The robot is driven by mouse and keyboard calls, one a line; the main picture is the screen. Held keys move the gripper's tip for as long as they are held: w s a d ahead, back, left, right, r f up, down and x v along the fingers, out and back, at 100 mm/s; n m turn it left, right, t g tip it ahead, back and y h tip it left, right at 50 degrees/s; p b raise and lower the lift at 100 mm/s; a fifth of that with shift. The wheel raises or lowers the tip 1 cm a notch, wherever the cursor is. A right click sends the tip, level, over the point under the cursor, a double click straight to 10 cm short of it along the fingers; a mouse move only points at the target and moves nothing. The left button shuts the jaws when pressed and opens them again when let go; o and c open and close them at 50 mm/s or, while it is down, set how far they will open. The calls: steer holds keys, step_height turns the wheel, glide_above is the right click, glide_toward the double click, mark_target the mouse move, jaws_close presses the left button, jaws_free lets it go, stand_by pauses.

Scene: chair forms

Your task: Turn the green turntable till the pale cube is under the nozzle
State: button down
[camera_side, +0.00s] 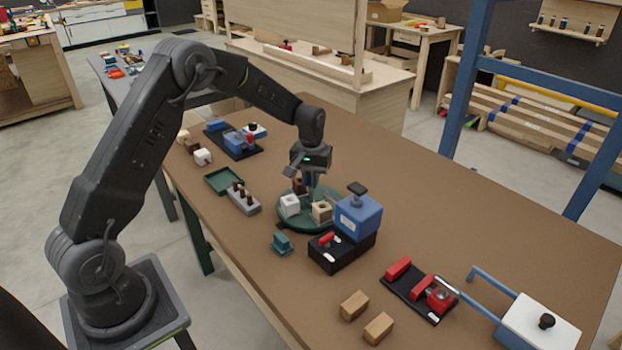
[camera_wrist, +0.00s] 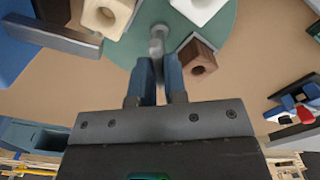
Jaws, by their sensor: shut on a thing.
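The green turntable (camera_side: 300,223) lies flat on the brown table; part of it shows in the wrist view (camera_wrist: 225,35). The pale cube (camera_side: 290,203) stands on its left side, and its lower part shows at the top of the wrist view (camera_wrist: 196,10). A tan cube (camera_side: 321,211) and a dark brown cube (camera_wrist: 198,57) also stand on it, each with a round hole. My gripper (camera_wrist: 158,62) points down over the turntable, shut on a grey upright peg (camera_wrist: 157,38). A blue housing (camera_side: 358,218) stands right of the turntable, nearest the tan cube. I cannot make out the nozzle clearly.
A small teal block (camera_side: 282,243), a grey rack with brown pegs (camera_side: 243,197) and a green tray (camera_side: 224,180) lie left of the turntable. Two wood blocks (camera_side: 354,305) lie in front.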

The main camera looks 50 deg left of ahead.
steer(key=shift+r+n, duration=0.1)
steer(key=shift+n, duration=1.1)
steer(key=c, duration=1.2)
jaws_free()
steer(key=shift+o, duration=0.2)
step_height(320, 180, up, 14)
